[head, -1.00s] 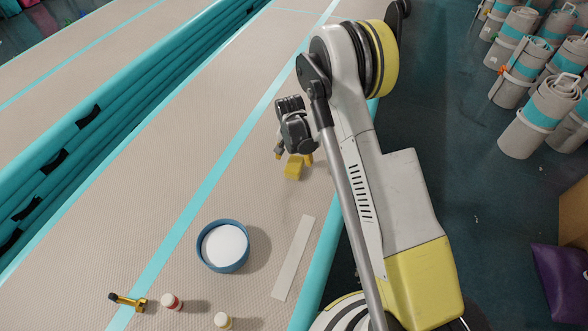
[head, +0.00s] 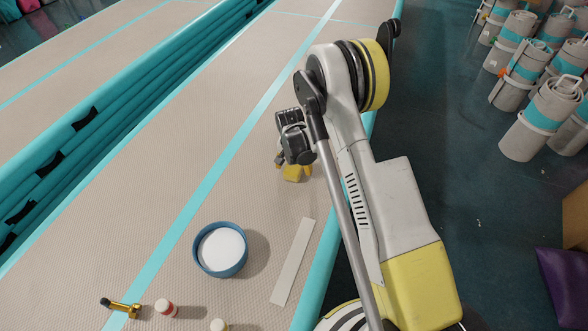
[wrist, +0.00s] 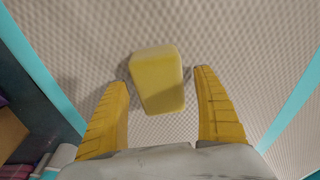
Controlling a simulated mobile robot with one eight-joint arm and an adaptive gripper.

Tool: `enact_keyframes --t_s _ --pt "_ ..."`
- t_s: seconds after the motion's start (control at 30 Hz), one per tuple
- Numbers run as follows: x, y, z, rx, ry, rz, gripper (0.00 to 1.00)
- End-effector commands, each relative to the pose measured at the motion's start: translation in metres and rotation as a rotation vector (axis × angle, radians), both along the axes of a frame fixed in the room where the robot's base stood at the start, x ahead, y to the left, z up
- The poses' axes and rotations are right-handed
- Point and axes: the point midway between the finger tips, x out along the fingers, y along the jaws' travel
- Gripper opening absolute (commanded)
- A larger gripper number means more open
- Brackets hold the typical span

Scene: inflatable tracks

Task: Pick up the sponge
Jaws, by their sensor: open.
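The sponge is a yellow block (wrist: 157,80) on the beige textured track surface. In the wrist view it sits between and slightly beyond my two yellow fingertips, with a gap on each side. My gripper (wrist: 163,80) is open and empty. In the head view my gripper (head: 293,170) is low over the track, and the sponge (head: 292,175) shows under it, partly hidden by the gripper body.
A blue-rimmed round bowl (head: 198,262) with a white inside and a pale flat strip (head: 293,262) lie nearer on the track. A gold-and-black item (head: 121,307) and small capped containers (head: 166,308) are at the bottom. Rolled mats (head: 540,120) stand at right.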

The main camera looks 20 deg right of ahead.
Motion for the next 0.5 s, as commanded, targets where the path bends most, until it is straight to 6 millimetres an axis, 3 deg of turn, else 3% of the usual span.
enact_keyframes --t_s 0.37,0.5 --pt "0.0 0.0 -0.0019 0.0 0.0 0.0 0.79" --pt "0.0 0.0 -0.0019 0.0 0.0 0.0 0.4"
